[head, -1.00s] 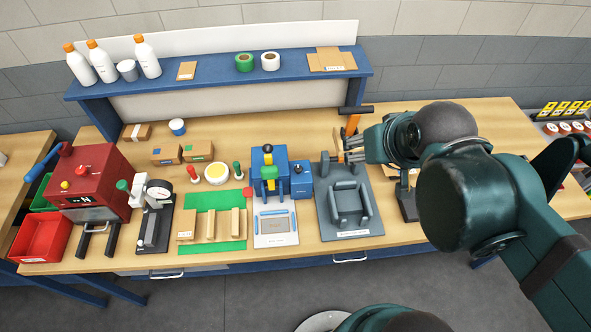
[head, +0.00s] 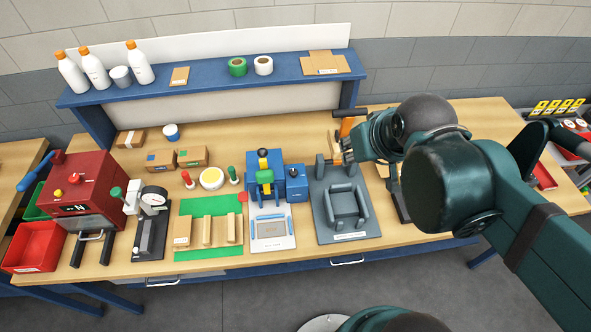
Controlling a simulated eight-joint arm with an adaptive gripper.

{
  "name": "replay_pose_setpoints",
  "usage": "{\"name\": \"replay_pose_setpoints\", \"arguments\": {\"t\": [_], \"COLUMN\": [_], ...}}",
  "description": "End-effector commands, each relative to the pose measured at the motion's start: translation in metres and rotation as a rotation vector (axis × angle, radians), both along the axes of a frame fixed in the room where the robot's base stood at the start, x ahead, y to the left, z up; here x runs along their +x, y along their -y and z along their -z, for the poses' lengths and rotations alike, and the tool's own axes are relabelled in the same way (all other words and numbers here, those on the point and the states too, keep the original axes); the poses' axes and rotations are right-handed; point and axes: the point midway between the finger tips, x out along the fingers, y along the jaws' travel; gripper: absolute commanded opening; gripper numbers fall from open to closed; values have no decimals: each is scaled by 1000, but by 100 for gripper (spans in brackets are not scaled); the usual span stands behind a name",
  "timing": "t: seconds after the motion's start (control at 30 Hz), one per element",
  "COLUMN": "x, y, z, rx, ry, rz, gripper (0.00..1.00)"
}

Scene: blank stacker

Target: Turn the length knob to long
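I cannot pick out the length knob for certain, and no "long" mark is readable. A blue press-like machine (head: 265,168) with yellow and green parts stands mid-bench. A small blue box (head: 296,183) with a dark top piece adjoins its right side. My gripper (head: 342,152) is right of these, above the rear of a grey fixture (head: 345,207), beside an orange upright part (head: 346,127). Tan pieces show around its fingertips. My wrist and arm cover what lies behind them, and the finger gap is too small to judge.
A red machine (head: 88,185) with buttons and a dial gauge (head: 154,194) stand at the left. A green mat (head: 208,249) holds wooden blocks. A blue shelf (head: 205,85) with bottles and tape rolls runs along the back. The bench front edge has little free room.

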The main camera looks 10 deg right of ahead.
Motion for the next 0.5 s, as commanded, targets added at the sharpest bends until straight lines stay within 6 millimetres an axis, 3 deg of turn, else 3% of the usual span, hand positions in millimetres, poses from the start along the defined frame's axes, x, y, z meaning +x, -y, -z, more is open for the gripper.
{"name": "replay_pose_setpoints", "arguments": {"t": [0.5], "x": [44], "y": [-31], "z": [38], "rx": [-35], "ry": [-78], "rz": [-204], "gripper": [24]}}
